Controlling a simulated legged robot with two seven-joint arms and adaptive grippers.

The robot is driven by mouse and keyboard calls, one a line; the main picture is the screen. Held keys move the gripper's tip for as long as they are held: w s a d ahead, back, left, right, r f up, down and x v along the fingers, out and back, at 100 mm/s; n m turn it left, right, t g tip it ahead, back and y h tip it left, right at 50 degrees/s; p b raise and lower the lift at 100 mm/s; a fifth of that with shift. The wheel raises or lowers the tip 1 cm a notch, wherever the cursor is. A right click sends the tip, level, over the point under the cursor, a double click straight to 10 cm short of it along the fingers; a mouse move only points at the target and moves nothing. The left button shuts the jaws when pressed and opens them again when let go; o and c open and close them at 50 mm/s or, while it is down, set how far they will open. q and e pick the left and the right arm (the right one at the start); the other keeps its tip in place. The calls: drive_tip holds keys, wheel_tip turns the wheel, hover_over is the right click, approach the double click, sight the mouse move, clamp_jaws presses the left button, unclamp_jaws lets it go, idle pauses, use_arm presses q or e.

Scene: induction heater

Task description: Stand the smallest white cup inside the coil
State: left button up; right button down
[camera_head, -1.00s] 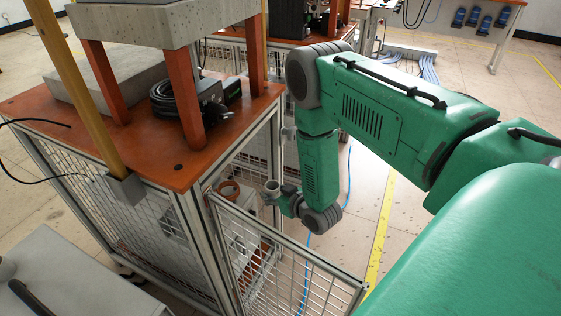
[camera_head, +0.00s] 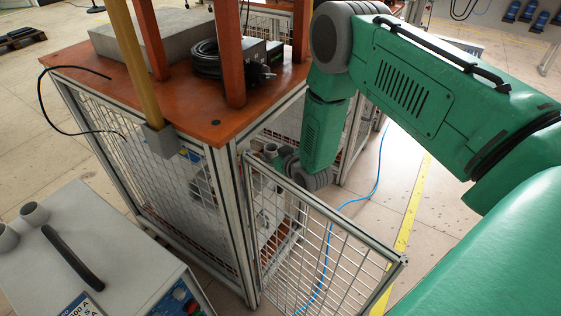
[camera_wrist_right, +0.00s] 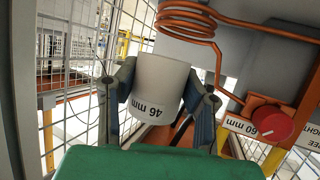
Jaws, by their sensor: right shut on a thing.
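My right gripper (camera_wrist_right: 160,82) is shut on a white cup (camera_wrist_right: 160,88) marked "46 mm", one finger on each side. I cannot make out the coil in the head view. Two pale cups (camera_head: 35,212) stand on a grey machine at the left. My left gripper is not in view.
A mesh gate (camera_head: 325,245) stands open in front of the cage. An orange tabletop (camera_head: 110,95) lies above the cage. A red knob (camera_wrist_right: 271,123) and a "60 mm" label (camera_wrist_right: 240,126) are near the coil. A blue cable (camera_head: 376,180) runs across the floor.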

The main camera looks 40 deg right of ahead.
drive_tip(key=shift+w+a+f+b, duration=0.1)
drive_tip(key=shift+w+a+b, duration=0.2)
drive_tip(key=shift+w, duration=0.6)
drive_tip(key=shift+w+a+f+b, duration=0.15)
drive_tip(key=shift+w+b, duration=0.2)
drive_tip(key=shift+w, duration=0.35)
drive_tip(key=shift+w+a+r+b, duration=0.15)
drive_tip(key=shift+w+b, duration=0.15)
drive_tip(key=shift+w, duration=0.4)
drive_tip(key=shift+w+a, duration=0.4)
drive_tip(key=shift+d, duration=0.15)
drive_tip(key=shift+s, duration=0.1)
drive_tip(key=shift+f+b, duration=0.9)
drive_tip(key=shift+f, duration=0.45)
